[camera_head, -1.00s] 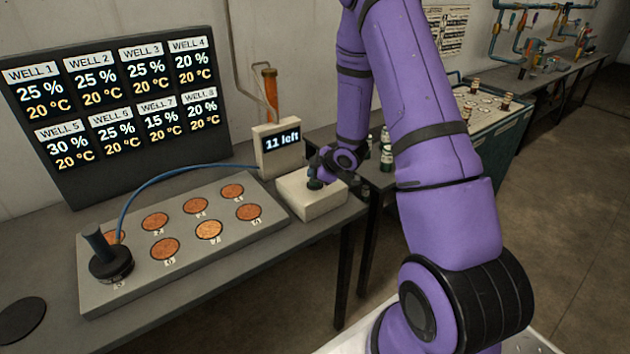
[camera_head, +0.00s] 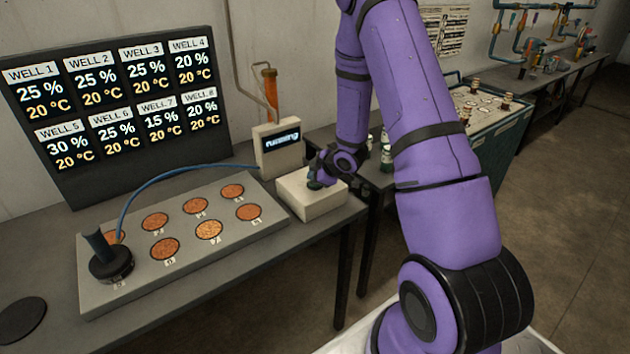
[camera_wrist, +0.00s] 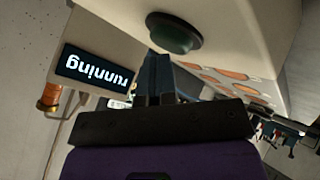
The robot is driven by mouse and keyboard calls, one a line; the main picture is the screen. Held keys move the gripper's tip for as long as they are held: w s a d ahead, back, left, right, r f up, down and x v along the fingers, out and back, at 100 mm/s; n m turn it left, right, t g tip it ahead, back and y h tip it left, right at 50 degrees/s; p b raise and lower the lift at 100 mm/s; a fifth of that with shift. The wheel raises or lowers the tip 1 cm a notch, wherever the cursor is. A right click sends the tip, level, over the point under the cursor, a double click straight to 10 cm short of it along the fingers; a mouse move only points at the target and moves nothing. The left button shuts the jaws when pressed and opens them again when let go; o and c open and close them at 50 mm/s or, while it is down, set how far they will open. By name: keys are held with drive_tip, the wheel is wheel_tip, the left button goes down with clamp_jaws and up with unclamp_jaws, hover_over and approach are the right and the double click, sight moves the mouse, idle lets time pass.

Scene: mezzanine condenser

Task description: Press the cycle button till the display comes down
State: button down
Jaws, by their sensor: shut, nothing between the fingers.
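The cycle button is a dark green round cap (camera_wrist: 174,33) on a pale box (camera_head: 322,202) on the bench. It shows in the wrist view at the top, beyond my fingertips. The display (camera_head: 281,141) stands behind the box and reads "running"; it also shows upside down in the wrist view (camera_wrist: 95,72). My gripper (camera_head: 316,180) is shut and empty, over the button in the head view. In the wrist view the fingertips (camera_wrist: 158,62) are close to the button; whether they touch it I cannot tell.
A dark screen (camera_head: 120,105) listing well percentages and temperatures stands at the left. A grey plate (camera_head: 185,255) with several copper discs and a black plug (camera_head: 110,264) lies in front. A teal cart (camera_head: 500,130) stands right, behind my arm.

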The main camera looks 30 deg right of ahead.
drive_tip(key=shift+r, duration=1)
drive_tip(key=shift+r, duration=2.5)
drive_tip(key=shift+r, duration=0.1)
drive_tip(key=s+a+r+m+h, duration=0.1)
drive_tip(key=s+r+m+h, duration=0.15)
drive_tip(key=r, duration=0.45)
drive_tip(key=s+a+r+m+g+h, duration=0.1)
drive_tip(key=s+a+r+m, duration=0.1)
drive_tip(key=s+r, duration=0.35)
drive_tip(key=s+a+r+m+h, duration=0.1)
drive_tip(key=s+r+m, duration=0.1)
drive_tip(key=r, duration=0.7)
drive_tip(key=s+a+r+m+g, duration=0.1)
drive_tip(key=s+a+r, duration=0.1)
drive_tip(key=s, duration=0.6)
drive_tip(key=s+a+r+m+g+y, duration=0.1)
drive_tip(key=s+a+r+m, duration=0.1)
drive_tip(key=s+a, duration=0.3)
drive_tip(key=s+a+r+m+y, duration=0.1)
drive_tip(key=s+a+r+m, duration=0.1)
drive_tip(key=s, duration=0.9)
drive_tip(key=shift+a+r+g, duration=0.4)
drive_tip(key=shift+a+r, duration=0.35)
drive_tip(key=shift+a, duration=0.25)
